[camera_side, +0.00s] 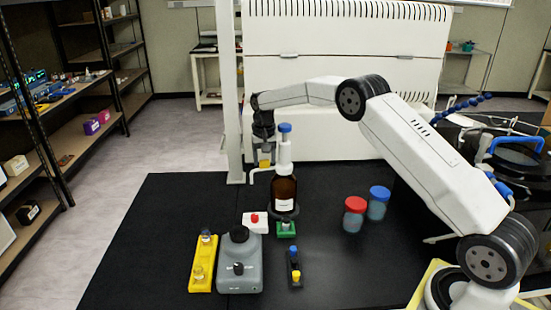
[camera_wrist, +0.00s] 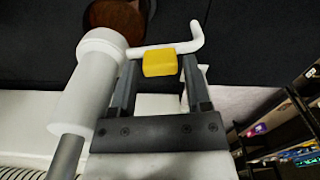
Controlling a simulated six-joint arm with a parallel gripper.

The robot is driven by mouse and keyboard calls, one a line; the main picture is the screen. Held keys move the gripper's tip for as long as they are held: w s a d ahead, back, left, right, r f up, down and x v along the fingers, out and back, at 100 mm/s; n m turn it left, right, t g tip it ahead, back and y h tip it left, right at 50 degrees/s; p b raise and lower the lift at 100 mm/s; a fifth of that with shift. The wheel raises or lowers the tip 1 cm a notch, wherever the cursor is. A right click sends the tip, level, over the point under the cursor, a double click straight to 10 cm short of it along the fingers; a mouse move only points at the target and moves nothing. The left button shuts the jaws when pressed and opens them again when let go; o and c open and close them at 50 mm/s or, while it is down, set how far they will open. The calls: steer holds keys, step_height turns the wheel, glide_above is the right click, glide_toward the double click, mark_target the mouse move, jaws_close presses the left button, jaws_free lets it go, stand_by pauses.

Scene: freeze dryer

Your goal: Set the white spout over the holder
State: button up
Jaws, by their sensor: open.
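The white spout (camera_side: 257,172) sticks out to the left from the white dispenser (camera_side: 285,152) on a brown bottle, its tip bent down. In the wrist view the spout (camera_wrist: 196,38) runs past my fingertips, and a yellow block (camera_wrist: 159,64) sits against it. My gripper (camera_wrist: 158,72) is open, with one finger on each side of the yellow block. In the side view my gripper (camera_side: 265,157) points down just above the spout, left of the dispenser. A small green holder (camera_side: 287,232) with a vial sits in front of the bottle; the spout is not over it.
A white block with a red knob (camera_side: 254,222), a grey device (camera_side: 239,265), a yellow rack (camera_side: 202,270) and a small dark rack (camera_side: 294,268) stand in front. Red-capped (camera_side: 354,215) and blue-capped (camera_side: 378,204) jars stand at right. The mat's left part is clear.

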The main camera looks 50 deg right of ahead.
steer(key=shift+f, duration=0.2)
jaws_close()
stand_by(1.4)
